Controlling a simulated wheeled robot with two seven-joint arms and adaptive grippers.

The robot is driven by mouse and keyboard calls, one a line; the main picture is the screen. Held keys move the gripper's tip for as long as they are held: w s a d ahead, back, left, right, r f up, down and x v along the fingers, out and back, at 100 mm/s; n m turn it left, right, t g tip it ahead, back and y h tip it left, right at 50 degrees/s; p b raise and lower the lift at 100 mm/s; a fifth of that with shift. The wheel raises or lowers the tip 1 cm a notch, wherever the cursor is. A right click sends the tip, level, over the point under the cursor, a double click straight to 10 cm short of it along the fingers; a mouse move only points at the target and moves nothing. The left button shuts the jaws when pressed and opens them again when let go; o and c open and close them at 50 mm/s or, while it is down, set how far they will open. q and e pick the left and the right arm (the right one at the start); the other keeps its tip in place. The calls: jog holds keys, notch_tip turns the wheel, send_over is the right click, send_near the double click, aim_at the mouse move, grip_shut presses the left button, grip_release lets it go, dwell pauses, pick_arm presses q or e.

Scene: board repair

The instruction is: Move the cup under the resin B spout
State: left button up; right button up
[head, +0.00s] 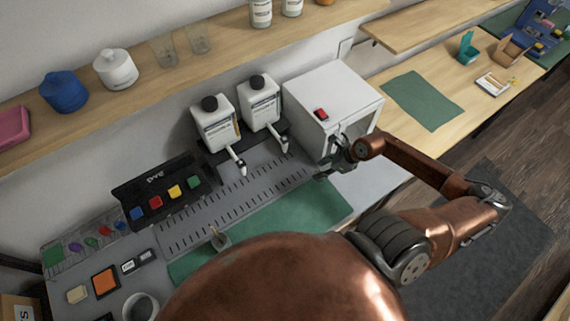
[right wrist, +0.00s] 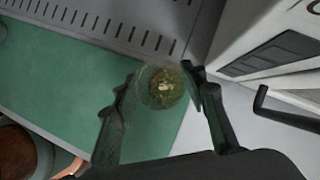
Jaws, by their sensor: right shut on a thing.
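My right gripper (head: 328,172) is shut on a small clear cup (right wrist: 165,86) with yellowish-green contents; the fingers (right wrist: 165,100) close on its sides in the right wrist view. In the head view the cup is hard to make out at the gripper. The gripper is in front of the white box, right of both spouts. Two white resin bottles stand at the back: a left one (head: 213,128) with its spout (head: 238,164), and a right one (head: 259,106) with its spout (head: 283,145). Their labels are too small to read. My left gripper is not visible.
A white box (head: 330,100) with a red switch stands right of the bottles. A slotted grey panel (head: 190,222) and green mat (head: 305,212) lie in front. A small grey item (head: 220,239) stands at the mat's left. A dark tray with coloured blocks (head: 155,201) sits further left.

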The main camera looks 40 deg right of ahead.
jog(key=w+a+f, duration=0.1)
jog(key=w+a, duration=0.1)
jog(key=w, duration=0.2)
jog(key=w+a+f+p, duration=0.1)
jog(key=w+a, duration=0.1)
jog(key=w, duration=0.3)
jog(key=w+a+f, duration=0.1)
jog(key=w+a, duration=0.2)
jog(key=w, duration=0.1)
jog(key=shift+w+f+p, duration=0.2)
jog(key=shift+p, duration=0.2)
jog(key=shift+f, duration=0.1)
jog(key=shift+f, duration=0.15)
jog(key=o, duration=1.2)
jog(key=shift+c, duration=0.2)
